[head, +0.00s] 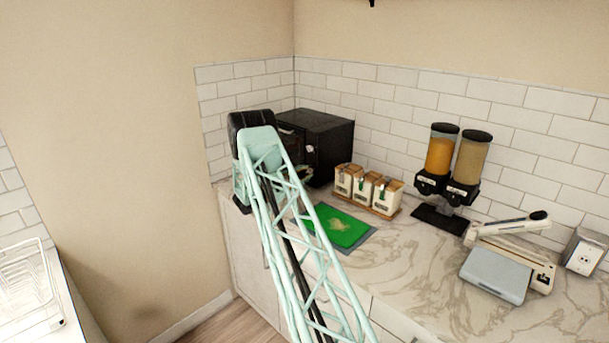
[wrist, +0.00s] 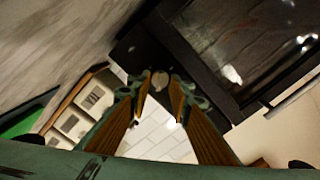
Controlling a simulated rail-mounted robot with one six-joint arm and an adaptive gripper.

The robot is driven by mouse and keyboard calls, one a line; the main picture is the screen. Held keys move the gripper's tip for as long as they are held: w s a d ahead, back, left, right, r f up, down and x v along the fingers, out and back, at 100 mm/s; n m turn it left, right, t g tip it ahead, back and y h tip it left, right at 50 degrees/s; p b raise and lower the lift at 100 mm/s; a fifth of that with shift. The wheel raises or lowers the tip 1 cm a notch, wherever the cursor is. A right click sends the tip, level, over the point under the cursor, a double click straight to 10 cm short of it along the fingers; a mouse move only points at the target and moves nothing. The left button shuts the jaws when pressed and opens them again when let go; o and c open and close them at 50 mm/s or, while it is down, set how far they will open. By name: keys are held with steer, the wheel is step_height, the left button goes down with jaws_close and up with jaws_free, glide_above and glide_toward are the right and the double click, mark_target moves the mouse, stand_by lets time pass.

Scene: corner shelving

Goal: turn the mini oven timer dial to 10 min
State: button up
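The black mini oven (head: 328,136) stands in the counter corner in the head view, partly hidden by my arm. In the wrist view its dark glass door (wrist: 245,40) fills the upper right, rotated, beside a black control panel (wrist: 140,45). A round pale dial (wrist: 160,79) sits at the panel's end, between and just beyond my fingertips. My gripper (wrist: 160,90) is open, with a finger on each side of the dial. I cannot tell whether either finger touches it, and the dial's markings are not readable.
Several white canisters (head: 368,188) on a wooden tray stand right of the oven. A green cutting board (head: 340,226) lies in front of them. Two dispensers (head: 455,165) and a grey scale-like device (head: 495,275) are farther right. Tiled walls close the corner behind.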

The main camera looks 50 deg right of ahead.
steer(key=shift+c, duration=0.7)
jaws_close()
steer(key=shift+f+m+b, duration=0.15)
steer(key=shift+m+b, duration=0.15)
steer(key=shift+b, duration=0.65)
steer(key=shift+m+b, duration=0.6)
steer(key=shift+b, duration=0.55)
steer(key=shift+o, duration=0.7)
jaws_free()
steer(key=shift+a, duration=0.1)
